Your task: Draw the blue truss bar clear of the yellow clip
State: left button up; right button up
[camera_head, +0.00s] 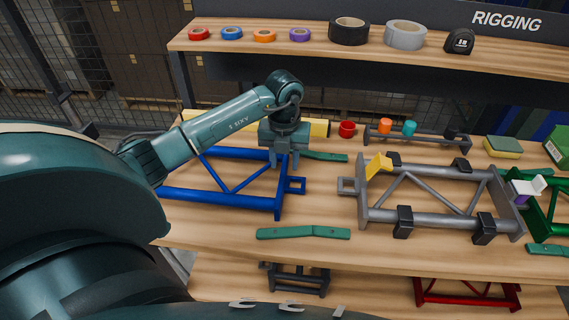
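The blue truss bar (223,199) lies flat on the upper shelf, left of the grey truss (425,220). A gap separates its right end lug from the grey truss's left lug. The yellow clip (378,166) sits tilted on the upper left corner of the grey truss, apart from the blue bar. My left gripper (284,163) points down at the blue bar's upper right corner. Its fingers overlap the bar in the picture; whether they close on it is unclear. My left arm hides the blue bar's left end. My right gripper is not in view.
Green flat straps (303,232) lie in front of and behind the gap. A yellow bar (319,128) lies behind my gripper. A green truss (545,208) stands at the right with a white clip (526,188). Tape rolls (349,31) fill the back shelf.

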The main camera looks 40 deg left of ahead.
pick_arm(q)
notch_tip(320, 180, up, 11)
jog(key=shift+r, duration=0.15)
jog(key=shift+s, duration=0.1)
dwell(0.6)
